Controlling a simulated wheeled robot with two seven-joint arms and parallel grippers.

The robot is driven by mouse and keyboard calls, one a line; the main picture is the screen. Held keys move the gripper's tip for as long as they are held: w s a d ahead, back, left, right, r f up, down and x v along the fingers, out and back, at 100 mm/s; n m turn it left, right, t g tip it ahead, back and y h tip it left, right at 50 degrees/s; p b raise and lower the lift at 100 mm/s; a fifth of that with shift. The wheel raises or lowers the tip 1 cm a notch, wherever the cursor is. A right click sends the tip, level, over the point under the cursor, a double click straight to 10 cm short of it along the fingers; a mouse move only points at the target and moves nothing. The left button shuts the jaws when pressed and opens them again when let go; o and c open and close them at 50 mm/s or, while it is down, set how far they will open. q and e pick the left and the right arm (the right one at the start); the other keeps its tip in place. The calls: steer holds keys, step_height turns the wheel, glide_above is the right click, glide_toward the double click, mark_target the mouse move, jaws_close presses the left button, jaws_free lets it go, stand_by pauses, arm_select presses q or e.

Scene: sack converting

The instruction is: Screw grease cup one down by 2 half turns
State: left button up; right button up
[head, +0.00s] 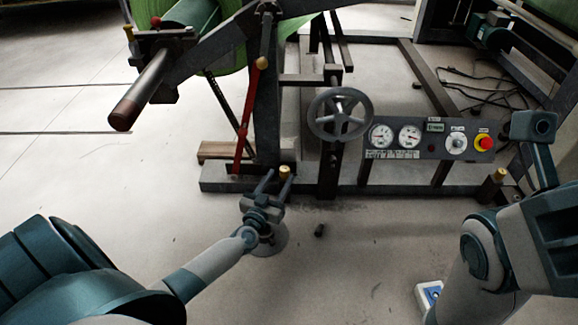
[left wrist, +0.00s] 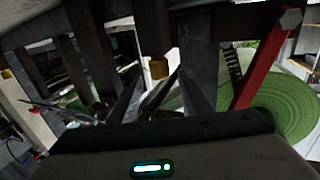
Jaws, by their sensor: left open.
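A small brass grease cup (head: 285,171) stands on the grey base rail of the machine, below the red lever. It also shows in the left wrist view (left wrist: 158,68), ahead of the fingers. My left gripper (head: 277,180) is open just in front of this cup. In the left wrist view its fingers (left wrist: 157,88) point toward the cup, which appears beyond the tips; contact cannot be told. Similar brass cups sit at the rail's right end (head: 499,174) and on the upper arm (head: 262,63). No readable label shows which is number one. My right gripper is out of view.
A handwheel (head: 340,115) and a gauge panel (head: 430,139) with a red stop button (head: 484,142) stand right of the cup. A small dark piece (head: 319,230) lies on the otherwise mostly clear floor in front.

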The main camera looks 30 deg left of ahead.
mark_target(286, 166)
arm_select(q)
steer(key=w+b, duration=0.1)
steer(key=w, duration=0.2)
steer(key=w+a+b, duration=0.1)
steer(key=w, duration=0.2)
steer(key=w+b, duration=0.1)
steer(key=w, duration=0.1)
steer(key=shift+w+a, duration=0.35)
steer(key=shift+w, duration=0.05)
steer(key=shift+c, duration=0.7)
steer(key=shift+b, duration=0.3)
steer(key=c, duration=0.9)
